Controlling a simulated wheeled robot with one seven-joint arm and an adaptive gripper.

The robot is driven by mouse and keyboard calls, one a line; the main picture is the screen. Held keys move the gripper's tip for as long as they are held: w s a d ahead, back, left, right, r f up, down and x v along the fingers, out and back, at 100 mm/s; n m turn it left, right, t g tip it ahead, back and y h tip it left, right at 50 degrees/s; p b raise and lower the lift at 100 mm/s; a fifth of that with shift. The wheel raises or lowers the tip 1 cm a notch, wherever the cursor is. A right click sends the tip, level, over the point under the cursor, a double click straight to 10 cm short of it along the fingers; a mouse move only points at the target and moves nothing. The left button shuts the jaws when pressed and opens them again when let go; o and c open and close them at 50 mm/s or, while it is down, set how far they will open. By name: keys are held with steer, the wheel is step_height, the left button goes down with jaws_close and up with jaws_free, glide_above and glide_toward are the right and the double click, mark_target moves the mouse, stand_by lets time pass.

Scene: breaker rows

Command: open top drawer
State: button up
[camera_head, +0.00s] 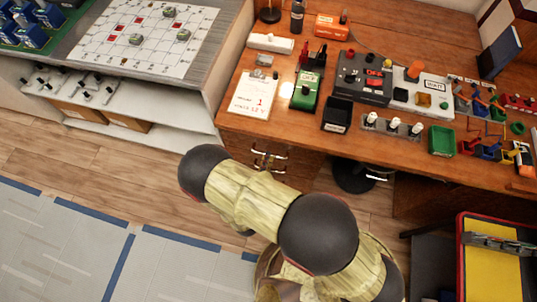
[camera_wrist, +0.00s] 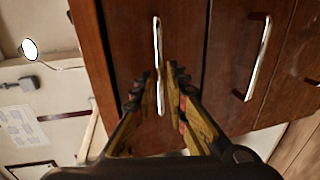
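In the wrist view, which is turned on its side, the top drawer (camera_wrist: 130,30) is the dark brown wooden front nearest the desk edge. Its long metal handle (camera_wrist: 157,40) runs up the picture. My gripper (camera_wrist: 156,82) is open, with one finger on each side of this handle. I cannot tell whether either finger touches it. The drawer looks closed. In the head view, metal handles (camera_head: 268,155) show below the desk edge. My arm covers much of the desk front there, and I cannot make out my gripper.
A second drawer (camera_wrist: 228,75) with its own handle (camera_wrist: 258,60) lies beside the first in the wrist view. The wooden desk (camera_head: 300,133) carries boxes and electrical parts. A white-sided bench (camera_head: 190,95) stands left. A black and yellow cart (camera_head: 490,275) stands at lower right.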

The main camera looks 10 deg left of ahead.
steer(key=shift+x, duration=1.35)
steer(key=shift+c, duration=0.4)
jaws_close()
